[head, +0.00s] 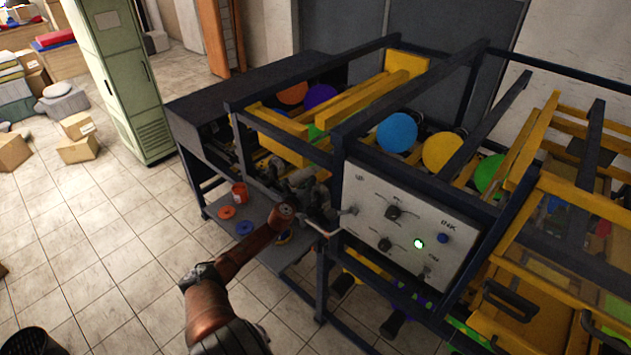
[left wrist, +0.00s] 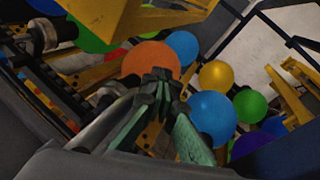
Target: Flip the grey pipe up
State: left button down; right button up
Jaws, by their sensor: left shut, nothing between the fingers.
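My left arm reaches up from the bottom of the head view to the printing machine, with my left gripper (head: 312,187) among dark grey fittings at its left end. In the left wrist view the gripper's greenish fingers (left wrist: 158,76) are closed together with nothing between them. A thin, light grey bent pipe (head: 325,230) sticks out beside the control panel, just below and right of the gripper. I cannot tell whether the gripper touches it. Which part is the grey pipe in the left wrist view is unclear. My right gripper is out of view.
The white control panel (head: 404,222) has knobs and a lit green button. A red cup (head: 239,192) and coloured discs stand on a low shelf. The tiled floor at left is mostly clear.

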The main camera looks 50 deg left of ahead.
pick_arm(q)
jog(key=shift+f, duration=0.1)
dwell(0.4)
jog(key=s+d+r+p, duration=0.4)
jog(key=d+r+p, duration=0.1)
jog(key=r, duration=0.6)
jog(key=shift+s+d, duration=0.15)
jog(key=shift+d, duration=0.3)
